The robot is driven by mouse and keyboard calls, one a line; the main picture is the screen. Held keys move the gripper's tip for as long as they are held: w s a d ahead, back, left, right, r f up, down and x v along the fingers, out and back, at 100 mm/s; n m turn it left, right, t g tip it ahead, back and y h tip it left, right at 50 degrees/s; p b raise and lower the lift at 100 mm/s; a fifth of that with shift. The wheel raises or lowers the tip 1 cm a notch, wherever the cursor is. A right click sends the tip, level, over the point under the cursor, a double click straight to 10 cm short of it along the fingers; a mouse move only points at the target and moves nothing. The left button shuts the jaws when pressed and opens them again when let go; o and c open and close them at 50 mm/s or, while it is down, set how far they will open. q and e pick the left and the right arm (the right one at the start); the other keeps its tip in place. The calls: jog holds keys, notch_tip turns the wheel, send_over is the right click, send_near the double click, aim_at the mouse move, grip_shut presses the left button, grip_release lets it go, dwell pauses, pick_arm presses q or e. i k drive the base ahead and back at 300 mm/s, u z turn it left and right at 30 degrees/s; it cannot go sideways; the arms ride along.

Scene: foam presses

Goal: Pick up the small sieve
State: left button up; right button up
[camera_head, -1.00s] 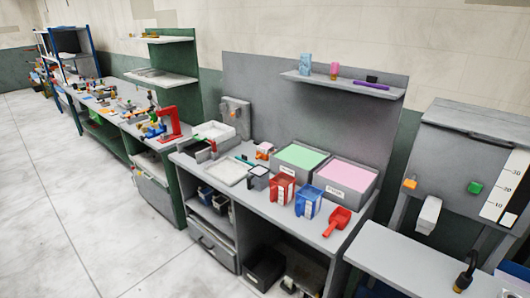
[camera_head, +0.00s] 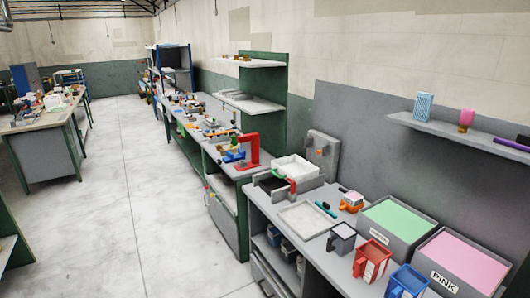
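I cannot tell for sure which object is the small sieve. On the grey bench, a flat pale tray-like frame (camera_head: 308,218) lies near the front edge. A small dark grey square-topped container (camera_head: 341,237) stands to its right. A white-topped box (camera_head: 294,169) sits farther back at the grey bench's far end, with a red-and-green handled piece (camera_head: 287,182) in front of it. Neither of my grippers is in view.
Bins with green (camera_head: 400,222) and pink (camera_head: 462,263) contents stand at the right, with red (camera_head: 371,261) and blue (camera_head: 406,282) scoop-like containers before them. A cluttered bench with a red press (camera_head: 250,150) stands beyond. The floor (camera_head: 150,190) at left is clear.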

aim_at(353, 198)
jog(key=u, duration=0.4)
jog(key=i, duration=2)
jog(key=z, duration=0.05)
